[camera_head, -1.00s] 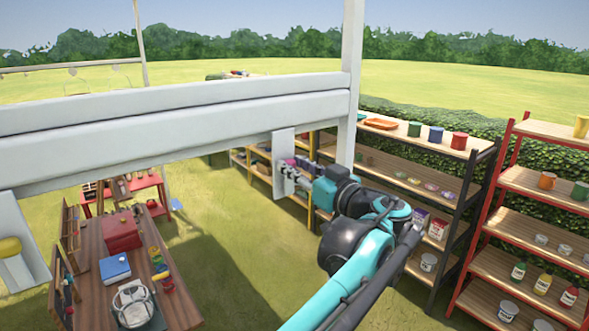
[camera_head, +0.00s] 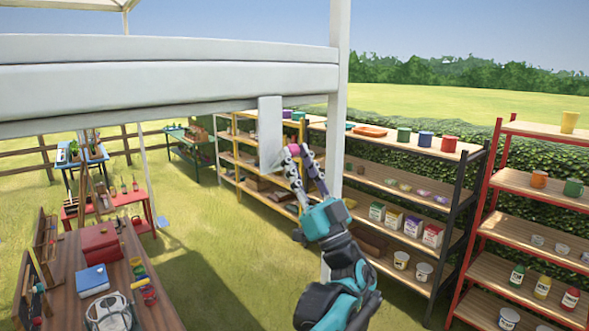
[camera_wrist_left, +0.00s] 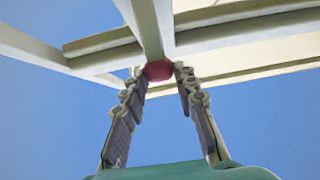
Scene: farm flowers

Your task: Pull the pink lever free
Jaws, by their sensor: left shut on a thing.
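The pink lever (camera_head: 293,150) shows as a small round pink knob beside the lower end of a pale panel (camera_head: 270,128) that hangs from the white beam. My left gripper (camera_head: 296,155) reaches up to it from below, with its fingers on either side of the knob, shut on it. The left wrist view shows the knob (camera_wrist_left: 158,70) as a dark pink ball between the fingertips (camera_wrist_left: 157,74), just under the pale beams. The fingers hide part of the lever in the head view. My right gripper is in neither view.
A wooden table (camera_head: 155,305) with boxes is at lower left. Shelves (camera_head: 410,195) line the hedge at right. Grass lies open between.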

